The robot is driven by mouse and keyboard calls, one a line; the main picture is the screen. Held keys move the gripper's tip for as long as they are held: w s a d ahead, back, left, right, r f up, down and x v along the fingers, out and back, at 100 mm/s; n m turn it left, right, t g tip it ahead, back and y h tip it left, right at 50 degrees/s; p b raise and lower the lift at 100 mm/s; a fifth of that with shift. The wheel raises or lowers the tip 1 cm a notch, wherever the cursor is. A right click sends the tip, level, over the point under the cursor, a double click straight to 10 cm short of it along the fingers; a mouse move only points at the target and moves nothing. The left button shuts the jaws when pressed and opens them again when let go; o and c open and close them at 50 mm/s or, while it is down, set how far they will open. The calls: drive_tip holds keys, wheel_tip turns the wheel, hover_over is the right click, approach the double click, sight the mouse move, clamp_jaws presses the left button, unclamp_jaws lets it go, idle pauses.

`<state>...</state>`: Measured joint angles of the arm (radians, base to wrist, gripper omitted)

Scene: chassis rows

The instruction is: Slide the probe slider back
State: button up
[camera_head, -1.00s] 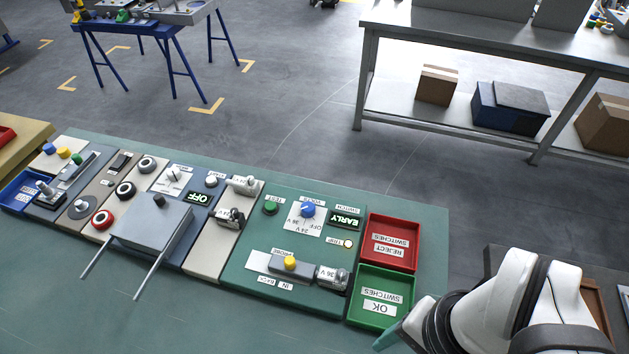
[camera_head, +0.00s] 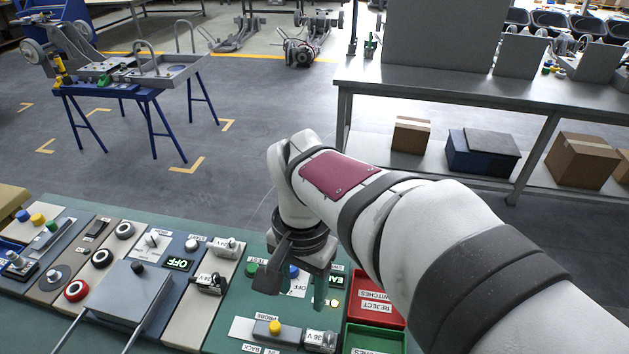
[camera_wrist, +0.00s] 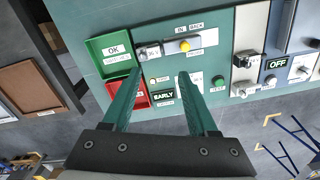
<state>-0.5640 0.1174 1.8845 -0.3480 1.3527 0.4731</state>
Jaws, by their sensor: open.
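The probe slider is a grey block with a yellow knob (camera_head: 275,327) on the green panel, below the PROBE label. It stands at the IN end of its pale track (camera_head: 241,327), close against the 36 V switch (camera_head: 320,339). The bare track lies toward the BACK label. The knob also shows in the wrist view (camera_wrist: 184,45), beyond my fingertips. My gripper (camera_head: 297,287) is open and empty above the panel, on the far side of the slider.
Red REJECT (camera_head: 376,297) and green OK (camera_head: 374,339) switch trays stand right of the panel. A beige panel with another switch (camera_head: 209,283) stands left. A grey box with two rods (camera_head: 128,297) lies farther left.

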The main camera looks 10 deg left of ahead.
hover_over(274, 325)
drive_tip(key=f, duration=0.2)
wheel_tip(274, 325, down, 15)
drive_tip(key=shift+f, duration=0.15)
clamp_jaws()
idle(1.1)
